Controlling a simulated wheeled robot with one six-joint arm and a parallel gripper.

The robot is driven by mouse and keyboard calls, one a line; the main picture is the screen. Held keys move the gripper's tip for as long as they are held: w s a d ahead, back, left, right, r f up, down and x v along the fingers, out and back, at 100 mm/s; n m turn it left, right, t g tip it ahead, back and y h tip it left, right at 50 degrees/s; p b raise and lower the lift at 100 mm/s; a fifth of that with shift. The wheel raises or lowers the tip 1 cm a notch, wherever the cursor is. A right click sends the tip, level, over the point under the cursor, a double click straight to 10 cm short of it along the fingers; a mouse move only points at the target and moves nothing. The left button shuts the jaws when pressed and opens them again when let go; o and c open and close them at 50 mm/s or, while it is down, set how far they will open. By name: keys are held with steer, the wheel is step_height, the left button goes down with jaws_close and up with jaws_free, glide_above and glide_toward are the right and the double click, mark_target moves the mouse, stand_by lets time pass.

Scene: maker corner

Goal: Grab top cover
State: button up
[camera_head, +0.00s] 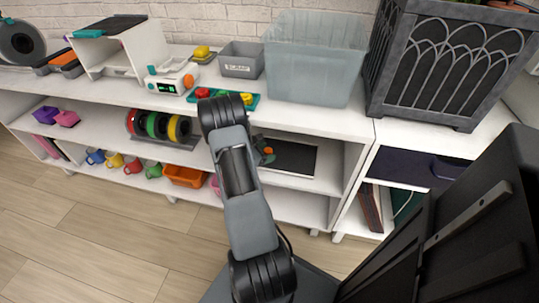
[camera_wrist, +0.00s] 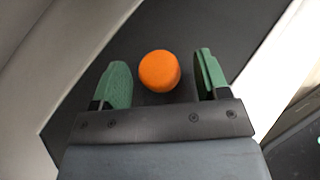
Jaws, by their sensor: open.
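A dark flat panel with a pale border (camera_head: 292,156) lies in the middle shelf compartment; it fills much of the wrist view (camera_wrist: 190,35). A round orange knob-like piece (camera_wrist: 159,71) shows against this panel; I cannot tell whether it is fixed to it. My gripper (camera_wrist: 158,82) is open, with one green finger on each side of the orange piece and visible gaps on both sides. In the head view my gripper (camera_head: 265,151) is at the panel's left part, largely hidden behind my arm. No part is clearly marked as the top cover.
The white shelf top (camera_head: 190,105) above carries a white device (camera_head: 170,78), a grey "SCRAP" bin (camera_head: 241,61), a clear tub (camera_head: 315,62) and a dark planter (camera_head: 445,60). Coloured spools (camera_head: 157,127) stand left of my arm. An orange bin (camera_head: 185,176) is below.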

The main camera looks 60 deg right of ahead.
steer(key=shift+c, duration=0.3)
steer(key=c, duration=1)
steer(key=shift+c, duration=0.6)
steer(key=shift+r, duration=0.1)
